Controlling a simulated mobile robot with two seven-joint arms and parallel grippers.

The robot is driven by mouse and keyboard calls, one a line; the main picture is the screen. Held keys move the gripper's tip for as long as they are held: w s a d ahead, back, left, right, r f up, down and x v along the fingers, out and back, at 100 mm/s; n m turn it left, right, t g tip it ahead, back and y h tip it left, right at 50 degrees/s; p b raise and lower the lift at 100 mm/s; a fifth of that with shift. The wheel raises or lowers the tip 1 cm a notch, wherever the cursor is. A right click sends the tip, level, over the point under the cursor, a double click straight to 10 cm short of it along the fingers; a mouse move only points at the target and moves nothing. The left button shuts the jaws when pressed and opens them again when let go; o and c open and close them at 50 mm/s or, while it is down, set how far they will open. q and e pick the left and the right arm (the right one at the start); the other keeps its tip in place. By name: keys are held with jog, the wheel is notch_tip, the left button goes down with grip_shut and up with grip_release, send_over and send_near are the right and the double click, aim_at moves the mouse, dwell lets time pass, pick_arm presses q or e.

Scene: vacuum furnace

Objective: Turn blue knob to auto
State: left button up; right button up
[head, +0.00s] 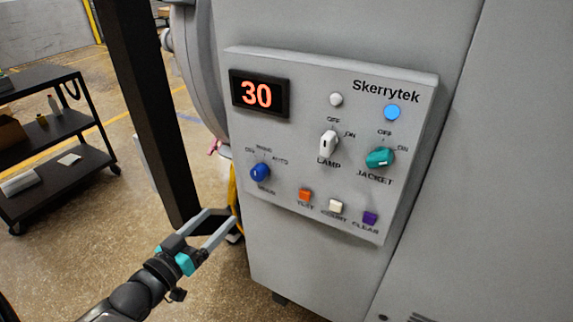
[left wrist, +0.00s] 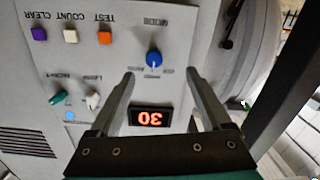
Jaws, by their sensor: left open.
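The blue knob (head: 260,173) is on the lower left of the grey control panel (head: 300,150), below the display. Small labels stand around it, with AUTO at its upper right. Its exact pointer setting is too small to tell. My left gripper (head: 221,216) is open and empty, below and left of the knob, apart from it in the head view. In the left wrist view, the knob (left wrist: 154,59) appears upside down, just beyond and between the open fingertips (left wrist: 160,72). My right gripper is not in view.
The display (head: 258,93) reads 30. A white lamp knob (head: 328,144), a green jacket knob (head: 380,157) and orange, white and purple buttons (head: 370,218) share the panel. A dark post (head: 150,100) stands left of the panel. A black cart (head: 60,135) is farther left.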

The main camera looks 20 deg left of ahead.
aim_at(255, 176)
pick_arm(q)
jog(key=w, duration=0.5)
jog(key=w+d+r, duration=0.1)
jog(key=w, duration=0.4)
jog(key=w+d+r+b, duration=0.1)
jog(key=w, duration=0.4)
jog(key=shift+w+r, duration=0.1)
jog(key=shift+w, duration=0.2)
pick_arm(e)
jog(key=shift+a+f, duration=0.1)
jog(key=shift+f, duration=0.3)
pick_arm(q)
grip_shut()
